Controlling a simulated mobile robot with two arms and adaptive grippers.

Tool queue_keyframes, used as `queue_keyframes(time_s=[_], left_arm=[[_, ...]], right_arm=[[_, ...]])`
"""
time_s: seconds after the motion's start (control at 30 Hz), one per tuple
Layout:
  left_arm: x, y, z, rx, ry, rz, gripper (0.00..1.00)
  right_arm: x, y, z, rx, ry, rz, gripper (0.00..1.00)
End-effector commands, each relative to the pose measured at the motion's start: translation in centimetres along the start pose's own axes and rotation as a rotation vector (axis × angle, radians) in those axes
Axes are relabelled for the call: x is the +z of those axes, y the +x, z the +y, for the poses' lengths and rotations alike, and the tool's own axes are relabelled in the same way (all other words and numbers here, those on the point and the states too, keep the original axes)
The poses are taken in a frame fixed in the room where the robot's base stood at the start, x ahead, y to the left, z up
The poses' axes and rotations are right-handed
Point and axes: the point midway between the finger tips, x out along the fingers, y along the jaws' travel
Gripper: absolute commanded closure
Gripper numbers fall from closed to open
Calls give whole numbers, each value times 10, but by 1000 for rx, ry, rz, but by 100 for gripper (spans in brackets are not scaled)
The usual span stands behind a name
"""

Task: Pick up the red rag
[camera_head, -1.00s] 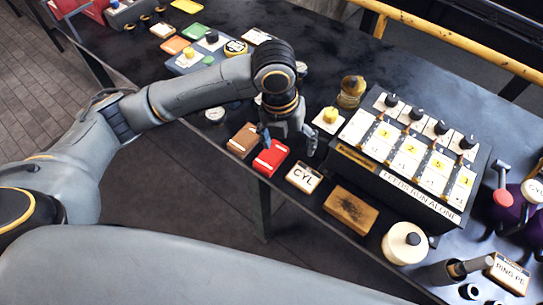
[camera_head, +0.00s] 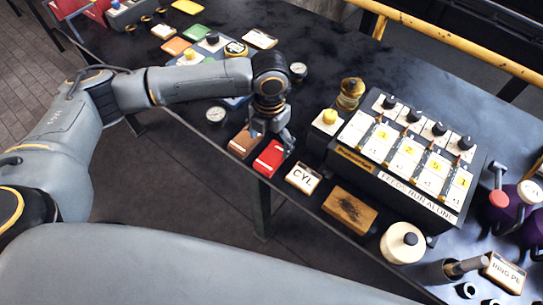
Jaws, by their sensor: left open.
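The red rag (camera_head: 268,161) is a small, flat, red folded piece near the front edge of the black bench (camera_head: 330,52). It lies between a brown pad (camera_head: 241,143) and a white card marked CYL (camera_head: 303,179). My left gripper (camera_head: 271,138) is open, pointing down over the far end of the rag, and its fingers hide part of it. I cannot tell whether the fingers touch the rag. My right gripper is not in view.
To the right stands a black control box (camera_head: 400,160) with several knobs and cards. A brown brush block (camera_head: 350,208) and a white round pot (camera_head: 404,243) stand along the front edge. A brass jar (camera_head: 351,92) and a gauge (camera_head: 216,114) are nearby.

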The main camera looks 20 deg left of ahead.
Motion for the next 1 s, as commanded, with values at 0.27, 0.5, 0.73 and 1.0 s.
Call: queue_keyframes(time_s=[0.27, 0.5, 0.73, 1.0], left_arm=[[-2, 36, -6, 0, -2, 4, 17], [-2, 52, -6, 1, 0, 0, 17], [-2, 52, -6, 0, 0, 0, 33], [-2, 52, -6, 0, 0, 0, 75]], right_arm=[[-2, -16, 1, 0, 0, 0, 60], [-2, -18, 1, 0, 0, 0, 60], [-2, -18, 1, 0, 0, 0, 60], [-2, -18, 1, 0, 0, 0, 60]])
